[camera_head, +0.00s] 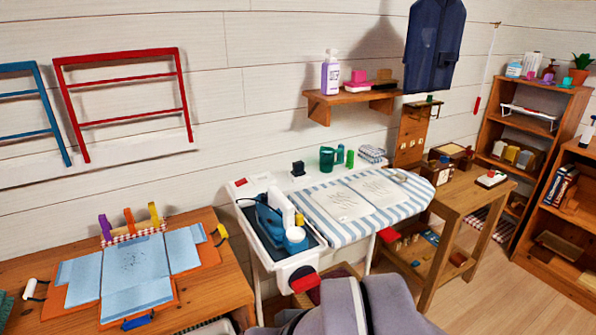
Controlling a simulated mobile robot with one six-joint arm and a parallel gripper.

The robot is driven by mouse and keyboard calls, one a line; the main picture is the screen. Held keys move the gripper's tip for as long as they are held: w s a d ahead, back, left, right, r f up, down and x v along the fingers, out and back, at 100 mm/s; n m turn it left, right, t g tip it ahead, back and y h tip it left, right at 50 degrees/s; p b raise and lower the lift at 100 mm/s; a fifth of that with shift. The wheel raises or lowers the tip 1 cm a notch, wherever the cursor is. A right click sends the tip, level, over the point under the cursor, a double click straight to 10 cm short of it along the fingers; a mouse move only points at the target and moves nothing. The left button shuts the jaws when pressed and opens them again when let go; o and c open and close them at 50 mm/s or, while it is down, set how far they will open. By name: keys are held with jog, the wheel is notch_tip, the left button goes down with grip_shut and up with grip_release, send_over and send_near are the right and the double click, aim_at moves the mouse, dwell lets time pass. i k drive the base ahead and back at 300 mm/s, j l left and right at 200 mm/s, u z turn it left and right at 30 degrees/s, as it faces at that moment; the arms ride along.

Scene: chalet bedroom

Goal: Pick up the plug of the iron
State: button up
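The iron (272,217) is blue and white and rests on a dark tray area at the left end of the ironing board (412,203). A thin dark cord loops out at its left side. A small black block (298,168) stands on the white ledge behind the board and may be the plug, but it is too small to be sure. Grey parts of my arm show at the bottom centre.
Green cups (327,158) and a folded striped cloth (372,153) sit behind the board. A wooden table with blue sheets (136,268) is at left. A shelf (350,97) hangs above. A wooden side table (468,196) and bookcases stand right. The floor at lower right is clear.

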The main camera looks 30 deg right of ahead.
aim_at(298, 166)
jog(key=i+l+z, duration=0.4)
jog(key=i, duration=0.35)
jog(key=i+l+z, duration=0.2)
jog(key=i, duration=0.2)
